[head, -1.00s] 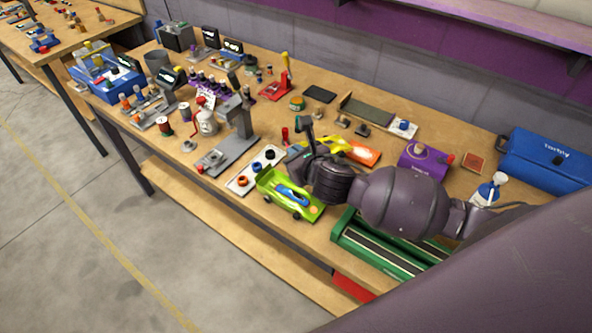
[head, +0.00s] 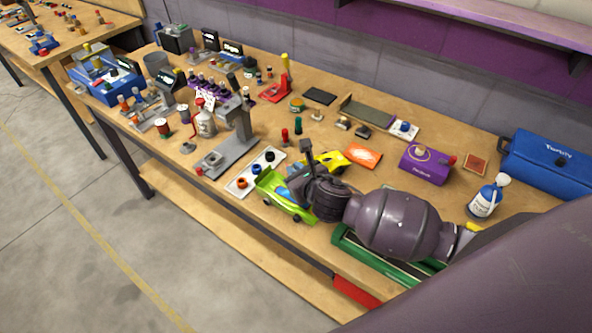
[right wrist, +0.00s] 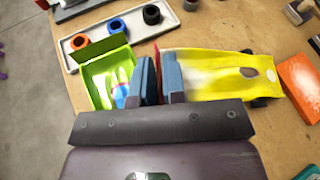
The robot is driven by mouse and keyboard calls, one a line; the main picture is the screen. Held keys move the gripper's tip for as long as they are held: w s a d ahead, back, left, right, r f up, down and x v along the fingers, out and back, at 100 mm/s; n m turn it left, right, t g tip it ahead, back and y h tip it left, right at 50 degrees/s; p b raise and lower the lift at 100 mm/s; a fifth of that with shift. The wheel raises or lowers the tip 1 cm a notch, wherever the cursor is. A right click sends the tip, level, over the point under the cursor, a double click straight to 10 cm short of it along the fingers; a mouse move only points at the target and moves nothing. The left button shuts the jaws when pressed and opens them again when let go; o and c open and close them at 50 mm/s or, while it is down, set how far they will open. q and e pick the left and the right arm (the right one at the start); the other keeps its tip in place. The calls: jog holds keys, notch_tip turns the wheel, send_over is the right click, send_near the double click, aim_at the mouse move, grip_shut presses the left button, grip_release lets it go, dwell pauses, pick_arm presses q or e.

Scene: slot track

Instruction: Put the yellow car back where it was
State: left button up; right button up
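The yellow car (head: 333,160) is near the bench's front edge, between the green car (head: 285,194) and an orange card. It also shows in the right wrist view (right wrist: 215,75), stretching right from my fingers. My right gripper (right wrist: 158,82) is nearly closed at the car's left end, with a narrow red strip between the fingers; it appears to hold the car there. In the head view my right gripper (head: 306,160) partly hides the car. I cannot tell whether its wheels touch the bench. My left gripper is not in view.
The orange card (head: 362,154) lies just right of the yellow car. A white tray with rings (head: 244,182) is left of the green car. A green track box (head: 350,243) lies under my right arm. Small red and green bottles (head: 298,126) stand behind.

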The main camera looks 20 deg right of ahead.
jog(key=o, duration=0.3)
jog(key=shift+r, duration=0.1)
jog(key=p+v, duration=0.1)
jog(key=v, duration=1.1)
dwell(0.3)
jog(key=shift+s, duration=0.1)
